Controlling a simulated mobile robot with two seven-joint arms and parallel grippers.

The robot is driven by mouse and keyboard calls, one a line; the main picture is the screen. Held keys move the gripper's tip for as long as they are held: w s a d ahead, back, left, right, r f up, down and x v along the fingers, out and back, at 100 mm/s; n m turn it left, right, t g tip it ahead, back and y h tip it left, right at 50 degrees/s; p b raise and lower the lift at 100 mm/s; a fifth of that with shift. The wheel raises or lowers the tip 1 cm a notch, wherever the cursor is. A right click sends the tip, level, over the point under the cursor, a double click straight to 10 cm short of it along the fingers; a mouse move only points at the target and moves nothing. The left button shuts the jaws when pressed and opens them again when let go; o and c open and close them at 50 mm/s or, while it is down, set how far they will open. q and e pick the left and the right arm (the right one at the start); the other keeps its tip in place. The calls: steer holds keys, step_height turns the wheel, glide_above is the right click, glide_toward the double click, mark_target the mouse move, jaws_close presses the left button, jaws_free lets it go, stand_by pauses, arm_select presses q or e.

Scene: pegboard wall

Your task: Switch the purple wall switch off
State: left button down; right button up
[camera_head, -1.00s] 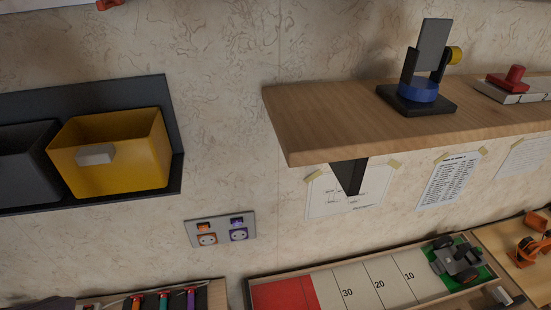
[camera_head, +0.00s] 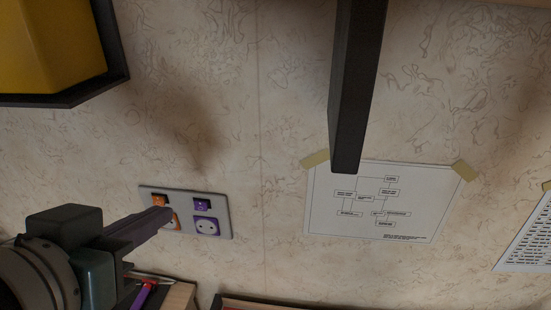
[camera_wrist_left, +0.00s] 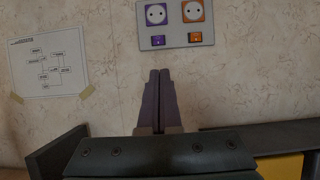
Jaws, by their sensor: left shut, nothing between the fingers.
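The purple wall switch (camera_head: 202,205) sits at the upper right of a grey wall plate (camera_head: 226,224), above a purple socket (camera_head: 206,227). In the left wrist view, which is upside down, the purple switch (camera_wrist_left: 158,41) lies straight beyond the fingertips, with a visible gap in the picture. My left gripper (camera_head: 168,214) is shut and empty, its fingers pointing at the plate. In the head view its tips overlap the orange socket (camera_head: 177,222), left of and below the purple switch. Whether they touch the plate cannot be told. My right gripper is out of view.
An orange switch (camera_head: 160,198) is left of the purple one. A dark shelf bracket (camera_head: 356,90) stands out at upper centre. A yellow bin (camera_head: 50,45) in a dark holder is at upper left. A taped paper (camera_head: 375,203) hangs to the right. Bare wall lies between plate and paper.

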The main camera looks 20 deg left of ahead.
mark_target(202, 191)
arm_select(q)
steer(key=x, duration=1)
